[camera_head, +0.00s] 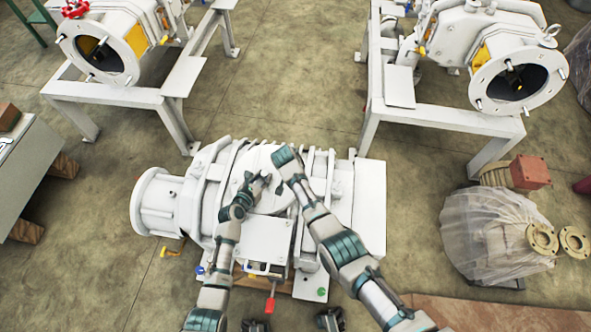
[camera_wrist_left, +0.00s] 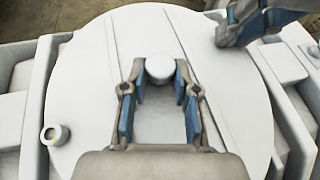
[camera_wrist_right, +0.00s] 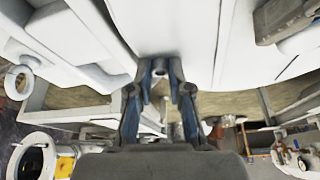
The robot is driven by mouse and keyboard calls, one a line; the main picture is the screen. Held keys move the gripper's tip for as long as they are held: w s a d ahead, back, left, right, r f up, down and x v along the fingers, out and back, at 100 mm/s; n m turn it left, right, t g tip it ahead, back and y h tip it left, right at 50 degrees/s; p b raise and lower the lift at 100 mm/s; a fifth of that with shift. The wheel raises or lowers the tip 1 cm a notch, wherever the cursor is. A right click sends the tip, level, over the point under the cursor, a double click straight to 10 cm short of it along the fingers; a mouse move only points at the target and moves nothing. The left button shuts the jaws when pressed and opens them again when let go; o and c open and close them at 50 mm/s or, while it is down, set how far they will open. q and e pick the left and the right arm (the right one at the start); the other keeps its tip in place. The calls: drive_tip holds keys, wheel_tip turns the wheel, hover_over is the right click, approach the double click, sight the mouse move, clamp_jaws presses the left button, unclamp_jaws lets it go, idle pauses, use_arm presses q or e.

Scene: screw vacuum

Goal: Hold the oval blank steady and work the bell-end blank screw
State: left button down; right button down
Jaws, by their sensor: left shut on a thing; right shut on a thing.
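The oval blank (camera_wrist_left: 100,75) is a broad white plate with rounded edges on top of the white machine (camera_head: 345,205). My left gripper (camera_head: 268,178) is over it. In the left wrist view, the left fingers (camera_wrist_left: 160,85) are shut around a short round white knob (camera_wrist_left: 160,68) on the plate. My right gripper (camera_head: 279,152) is at the far edge of the machine. In the right wrist view, its fingers (camera_wrist_right: 160,80) are shut on a small grey piece (camera_wrist_right: 160,67), apparently the bell-end blank screw. The fingers hide much of it.
A second short round stud (camera_wrist_left: 55,135) stands at the plate's left. A white flanged pipe (camera_head: 155,202) sticks out at the machine's left end. Two similar machines on frames (camera_head: 105,48) (camera_head: 515,72) stand behind. Bare floor lies between. A wrapped bundle (camera_head: 490,235) is at right.

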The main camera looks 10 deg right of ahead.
drive_tip(key=shift+w+a+m, duration=0.1)
drive_tip(key=shift+a+m, duration=0.05)
drive_tip(key=shift+m, duration=0.45)
drive_tip(key=shift+h, duration=0.3)
drive_tip(key=c, duration=1.1)
unclamp_jaws()
drive_tip(key=shift+r, duration=0.15)
drive_tip(key=v, duration=1.1)
drive_tip(key=shift+a+r, duration=0.1)
drive_tip(key=shift+r, duration=0.25)
